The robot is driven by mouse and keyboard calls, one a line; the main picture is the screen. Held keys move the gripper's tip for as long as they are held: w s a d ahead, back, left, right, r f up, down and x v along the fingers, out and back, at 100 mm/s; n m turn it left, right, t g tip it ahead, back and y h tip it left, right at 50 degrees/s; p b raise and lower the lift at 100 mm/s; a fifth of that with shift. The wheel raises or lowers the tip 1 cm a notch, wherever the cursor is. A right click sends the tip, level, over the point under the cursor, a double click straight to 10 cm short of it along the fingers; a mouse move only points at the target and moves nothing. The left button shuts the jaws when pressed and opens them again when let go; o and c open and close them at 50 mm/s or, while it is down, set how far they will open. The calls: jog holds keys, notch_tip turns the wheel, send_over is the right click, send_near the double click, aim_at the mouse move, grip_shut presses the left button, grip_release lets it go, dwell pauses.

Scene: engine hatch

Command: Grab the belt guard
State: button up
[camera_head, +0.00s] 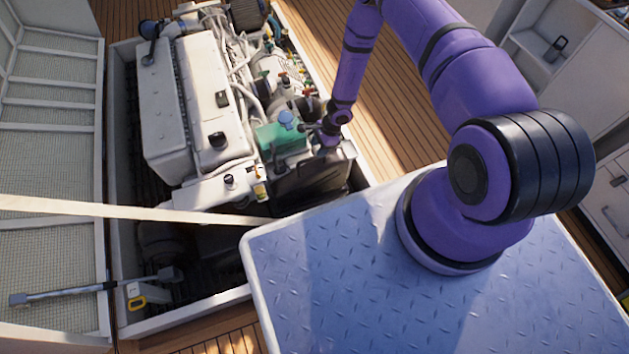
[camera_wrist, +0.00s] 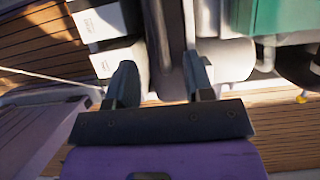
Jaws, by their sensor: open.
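The belt guard looks to be the dark grey panel (camera_head: 303,182) at the near end of the engine, below the green part. My gripper (camera_wrist: 161,78) is open in the wrist view, one finger on each side of a dark upright edge (camera_wrist: 171,45) that looks like the guard's. I cannot tell whether either finger touches it. In the head view my wrist is beside the green part, just above the panel, and the fingers are too small to make out clearly.
The white engine (camera_head: 180,95) with hoses and the green part (camera_head: 280,138) sits in the open hatch. A pale strap (camera_head: 130,210) crosses the hatch. My metal-plated base fills the lower right.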

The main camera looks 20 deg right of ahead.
aim_at(311, 160)
jog(key=shift+x, duration=4.35)
jog(key=shift+d, duration=0.15)
jog(key=shift+c, duration=0.5)
grip_shut()
